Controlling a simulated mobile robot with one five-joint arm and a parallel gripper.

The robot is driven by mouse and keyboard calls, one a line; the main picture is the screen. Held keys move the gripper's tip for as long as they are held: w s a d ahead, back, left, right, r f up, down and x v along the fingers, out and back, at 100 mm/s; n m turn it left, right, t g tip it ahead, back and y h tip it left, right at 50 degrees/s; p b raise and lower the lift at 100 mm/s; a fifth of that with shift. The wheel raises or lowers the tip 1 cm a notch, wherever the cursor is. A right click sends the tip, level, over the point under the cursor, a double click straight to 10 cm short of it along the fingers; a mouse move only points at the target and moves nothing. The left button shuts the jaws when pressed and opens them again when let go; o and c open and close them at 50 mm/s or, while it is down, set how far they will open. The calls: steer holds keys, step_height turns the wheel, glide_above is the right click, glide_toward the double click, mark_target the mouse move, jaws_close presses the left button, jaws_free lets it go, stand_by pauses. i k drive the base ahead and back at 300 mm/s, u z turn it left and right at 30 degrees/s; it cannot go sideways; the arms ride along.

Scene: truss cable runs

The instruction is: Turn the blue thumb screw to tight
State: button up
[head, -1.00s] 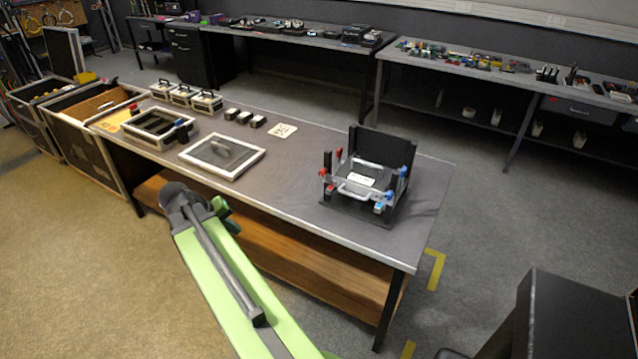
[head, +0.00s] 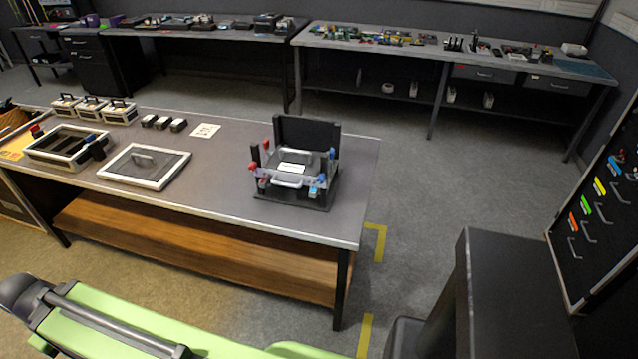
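A black fixture (head: 321,199) with a tall back plate stands near the right end of the grey workbench (head: 225,190). A clear plate and a pale handle (head: 288,182) show at its front. Blue knobs sit on its right side, one at the back (head: 332,153) and one at the front (head: 314,190). Red knobs (head: 253,167) sit on its left side. The knobs are too small to tell which is the thumb screw or how tight it is. My green arm lies across the lower left, apart from the bench. My gripper's fingers do not show.
A framed panel (head: 120,178), an open tray (head: 38,161) and small cases (head: 118,111) share the bench's left part. A black cabinet (head: 510,290) stands at lower right, near a tool board (head: 590,240). Grey floor (head: 410,215) is open right of the bench.

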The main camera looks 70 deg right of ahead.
mark_target(320, 179)
steer(key=z, duration=0.05)
steer(key=k, duration=1.05)
steer(key=u, duration=0.55)
